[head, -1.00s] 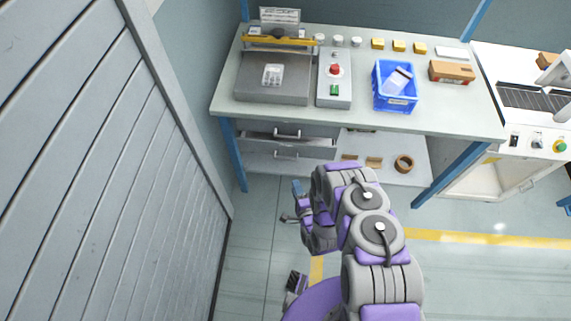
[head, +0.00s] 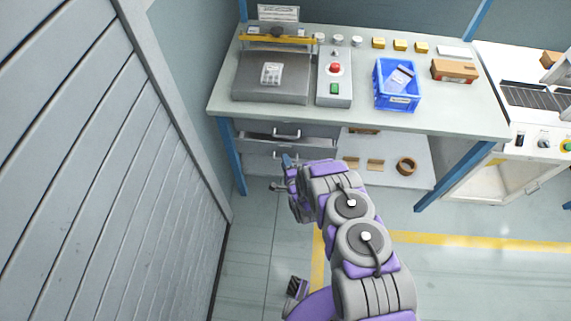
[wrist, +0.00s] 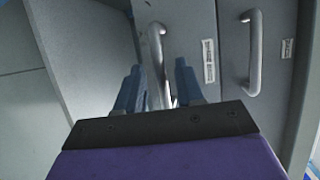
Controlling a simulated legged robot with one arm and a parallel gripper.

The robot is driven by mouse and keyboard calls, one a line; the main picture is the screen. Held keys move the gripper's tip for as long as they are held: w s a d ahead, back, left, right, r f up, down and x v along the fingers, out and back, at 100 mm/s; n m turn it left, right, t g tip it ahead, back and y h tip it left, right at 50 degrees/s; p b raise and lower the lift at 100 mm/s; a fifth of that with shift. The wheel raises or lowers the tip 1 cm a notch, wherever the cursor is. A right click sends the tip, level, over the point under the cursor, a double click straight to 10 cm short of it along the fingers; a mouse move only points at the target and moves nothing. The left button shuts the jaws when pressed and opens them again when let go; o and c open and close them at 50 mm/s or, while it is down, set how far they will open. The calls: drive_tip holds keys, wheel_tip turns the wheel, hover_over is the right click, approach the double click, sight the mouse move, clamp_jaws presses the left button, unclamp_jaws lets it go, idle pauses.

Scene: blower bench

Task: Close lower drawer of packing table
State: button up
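The packing table (head: 440,117) has two grey drawers under its left side. The lower drawer (head: 258,158) shows below the upper drawer (head: 260,138); my arm partly covers its front. A dark gap shows along the drawers in the head view, but how far the lower drawer stands out is hard to tell. In the wrist view the drawer fronts appear side by side, each with a bar handle. My gripper (wrist: 157,88) is open, its blue fingers on either side of the left-hand handle (wrist: 154,48). Contact cannot be told. The other handle (wrist: 254,52) is to the right.
A slatted grey wall or shutter (head: 90,150) stands close on the left. A blue table leg (head: 232,155) is beside the drawers. A lower shelf (head: 400,150) holds a tape roll (head: 406,166) and small brown pieces. The floor right of my arm is clear.

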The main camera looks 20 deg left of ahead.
drive_tip(key=shift+w+a, duration=0.1)
drive_tip(key=shift+a, duration=0.15)
drive_tip(key=shift+c, duration=0.2)
drive_tip(key=shift+d, duration=0.1)
clamp_jaws()
drive_tip(key=shift+f, duration=0.1)
